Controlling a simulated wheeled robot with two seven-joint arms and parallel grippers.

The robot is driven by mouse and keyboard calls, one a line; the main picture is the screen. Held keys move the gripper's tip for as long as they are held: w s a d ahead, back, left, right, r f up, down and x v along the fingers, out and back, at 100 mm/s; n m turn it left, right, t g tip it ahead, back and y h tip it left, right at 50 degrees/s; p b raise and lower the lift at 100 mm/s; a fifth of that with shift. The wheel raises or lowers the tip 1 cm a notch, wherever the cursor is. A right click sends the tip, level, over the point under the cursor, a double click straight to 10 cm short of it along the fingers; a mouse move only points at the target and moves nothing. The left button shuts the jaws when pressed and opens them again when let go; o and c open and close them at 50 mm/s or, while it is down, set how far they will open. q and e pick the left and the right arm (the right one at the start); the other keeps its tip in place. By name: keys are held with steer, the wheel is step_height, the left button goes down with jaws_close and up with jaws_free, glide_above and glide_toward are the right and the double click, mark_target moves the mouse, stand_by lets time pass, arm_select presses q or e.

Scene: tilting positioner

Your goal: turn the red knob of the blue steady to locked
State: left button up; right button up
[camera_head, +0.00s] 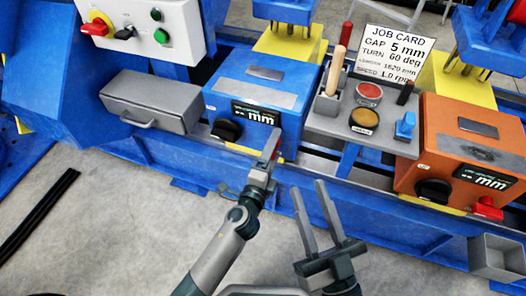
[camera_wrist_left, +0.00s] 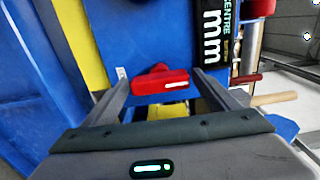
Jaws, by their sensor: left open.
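The blue steady (camera_head: 240,75) stands at the middle left in the head view, with a black knob (camera_head: 226,130) and an "mm" display on its front. Its red knob (camera_wrist_left: 160,82) shows in the left wrist view as a red bar with a white mark, lying crosswise between the fingers. In the head view my left gripper mostly hides this knob. My left gripper (camera_head: 271,147) is at the steady's lower right front corner, open, with its fingers on either side of the knob; I cannot tell whether they touch it. My right gripper (camera_head: 312,192) is open and empty over the floor.
An orange unit (camera_head: 450,130) with its own black knob and red knob (camera_head: 487,208) stands at the right. Between the units a grey shelf (camera_head: 330,127) holds tools, tins and a job card (camera_head: 393,52). A grey drawer box (camera_head: 150,102) is left of the steady.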

arm_select(q)
steer(key=shift+n, duration=0.3)
arm_select(e)
steer(key=shift+f, duration=0.1)
